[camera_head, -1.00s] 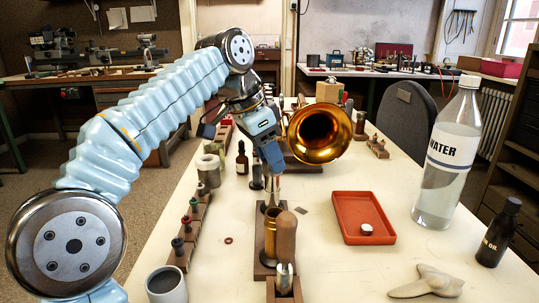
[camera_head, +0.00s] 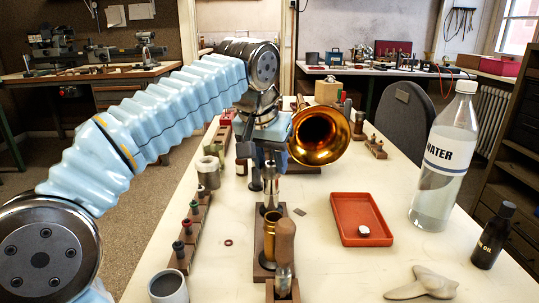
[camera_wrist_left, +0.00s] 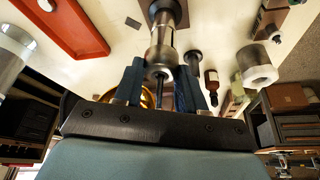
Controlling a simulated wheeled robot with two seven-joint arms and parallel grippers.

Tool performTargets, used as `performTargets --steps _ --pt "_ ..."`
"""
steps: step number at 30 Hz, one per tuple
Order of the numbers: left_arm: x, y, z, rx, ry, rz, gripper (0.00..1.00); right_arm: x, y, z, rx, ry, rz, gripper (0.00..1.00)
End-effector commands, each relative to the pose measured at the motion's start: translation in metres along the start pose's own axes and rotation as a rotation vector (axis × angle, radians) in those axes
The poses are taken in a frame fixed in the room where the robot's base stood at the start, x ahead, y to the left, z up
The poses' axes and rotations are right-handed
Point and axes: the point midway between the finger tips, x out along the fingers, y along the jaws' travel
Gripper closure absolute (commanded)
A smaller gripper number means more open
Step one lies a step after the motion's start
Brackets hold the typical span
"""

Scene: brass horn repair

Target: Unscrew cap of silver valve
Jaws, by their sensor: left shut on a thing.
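The silver valve (camera_head: 270,190) stands upright in a brown wooden block in the middle of the bench. In the left wrist view the silver valve (camera_wrist_left: 162,52) shows end-on, with a thin dark stem pointing toward the camera. My left gripper (camera_head: 270,160) is above it, pointing down. It also shows in the left wrist view (camera_wrist_left: 160,84), its two dark blue fingers shut on the upper end of the valve. I cannot tell the cap apart from the valve body. My right gripper is not in view.
A brass horn bell (camera_head: 318,134) is close behind the gripper. A brass cylinder (camera_head: 269,246) and a wooden-handled tool (camera_head: 285,243) stand in front. A water bottle (camera_head: 447,170) stands right.

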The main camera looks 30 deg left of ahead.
Motion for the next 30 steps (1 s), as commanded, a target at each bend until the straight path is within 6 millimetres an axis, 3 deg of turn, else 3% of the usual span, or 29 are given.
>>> performTargets --steps 6,20,30 --pt "-0.002 0.002 -0.001 -0.163 -0.001 -0.068 0.97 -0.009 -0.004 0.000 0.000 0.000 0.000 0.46" --pt "-0.002 0.002 -0.001 -0.226 -0.002 -0.094 0.97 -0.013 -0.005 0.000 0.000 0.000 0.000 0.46" --pt "-0.003 0.004 -0.002 -0.502 -0.001 -0.210 0.97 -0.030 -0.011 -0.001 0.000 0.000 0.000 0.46"
